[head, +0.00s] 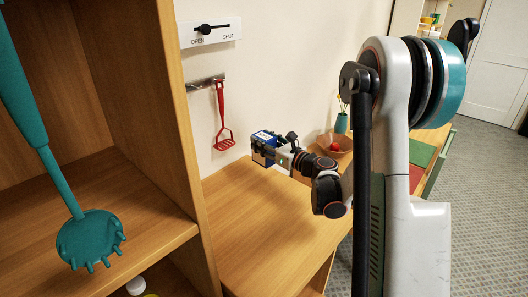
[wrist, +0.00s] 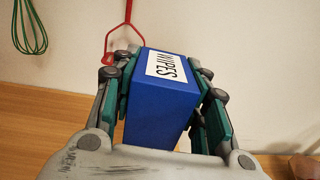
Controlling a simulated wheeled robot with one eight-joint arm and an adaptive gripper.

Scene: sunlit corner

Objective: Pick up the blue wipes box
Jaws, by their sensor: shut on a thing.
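The blue wipes box (wrist: 160,105) has a white label reading WIPES on its top face. In the wrist view it sits between the two green-padded fingers of my gripper (wrist: 165,85), which press on its left and right sides. My gripper is shut on it. In the head view the box (head: 264,148) is small, at the end of my arm over the far part of the wooden counter, near the wall. My gripper (head: 272,154) partly covers it there. I cannot tell from these views whether the box touches the counter.
A red masher (head: 221,120) hangs on the wall behind the box; a green whisk (wrist: 28,25) hangs left of it. A brown bowl (head: 343,144) with a red fruit stands right of my gripper. A wooden shelf (head: 180,110) rises at left. The near counter (head: 255,215) is clear.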

